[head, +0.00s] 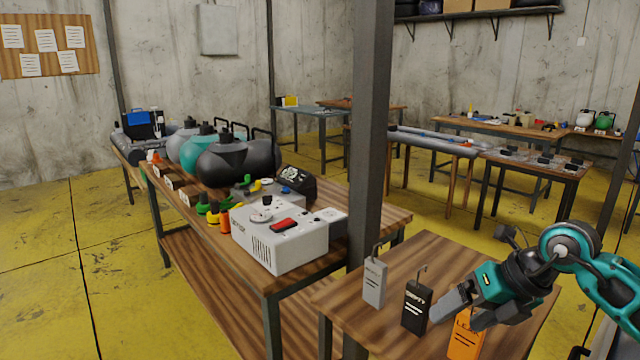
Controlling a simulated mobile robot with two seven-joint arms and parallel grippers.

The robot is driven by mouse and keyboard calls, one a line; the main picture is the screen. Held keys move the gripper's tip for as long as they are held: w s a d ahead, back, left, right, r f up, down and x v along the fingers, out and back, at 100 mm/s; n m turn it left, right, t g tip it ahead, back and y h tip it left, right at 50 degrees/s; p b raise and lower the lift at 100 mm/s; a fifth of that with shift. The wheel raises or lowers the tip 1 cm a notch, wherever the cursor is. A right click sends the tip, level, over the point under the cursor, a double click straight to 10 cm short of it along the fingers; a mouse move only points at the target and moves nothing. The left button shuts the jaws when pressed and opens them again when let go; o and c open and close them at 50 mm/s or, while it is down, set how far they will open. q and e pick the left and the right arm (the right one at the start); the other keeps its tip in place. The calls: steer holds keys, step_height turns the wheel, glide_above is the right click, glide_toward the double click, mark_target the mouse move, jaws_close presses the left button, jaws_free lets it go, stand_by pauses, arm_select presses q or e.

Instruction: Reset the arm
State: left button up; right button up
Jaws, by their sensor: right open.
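My right arm comes in from the right edge, teal and black. Its gripper (452,306) hangs over the small wooden table (408,268) at the lower right, with its grey fingers pointing left and down. It is open, and I see nothing between the fingers. A black tag with a hook (416,308) stands just left of the fingers. An orange tag (466,338) stands below the gripper, partly hidden by it. A grey tag with a hook (375,283) stands further left. My left gripper is not in view.
A long wooden bench (190,225) holds a white machine (280,240) and several dark, teal and grey containers (237,162). A dark metal post (369,130) rises between the bench and the small table. More tables (536,165) stand behind. Yellow floor (45,240) is free at the left.

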steer(key=s+a+m+t+y, duration=0.1)
steer(key=s+a+m+y, duration=0.2)
steer(key=a+y, duration=0.4)
steer(key=s+a+m+t+y, duration=0.1)
steer(key=s+a+m+y, duration=0.15)
steer(key=a+y, duration=0.4)
arm_select(q)
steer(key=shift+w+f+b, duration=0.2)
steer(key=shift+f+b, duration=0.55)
steer(key=shift+b, duration=0.1)
arm_select(e)
steer(key=s+d+f+m+t+h, duration=0.1)
steer(key=s+f+m+h, duration=0.3)
steer(key=f+m, duration=0.4)
steer(key=s+d+f+m+t+h, duration=0.2)
steer(key=s+d+f+m+h, duration=0.2)
steer(key=f+m+h, duration=0.3)
steer(key=s+d+f+m+t+h, duration=0.2)
steer(key=s+f+m+h, duration=0.3)
steer(key=f+m, duration=0.6)
steer(key=d+m, duration=0.1)
steer(key=m, duration=0.2)
steer(key=shift+s+f+h, duration=0.25)
steer(key=shift+s+h, duration=0.1)
steer(key=shift+s, duration=0.05)
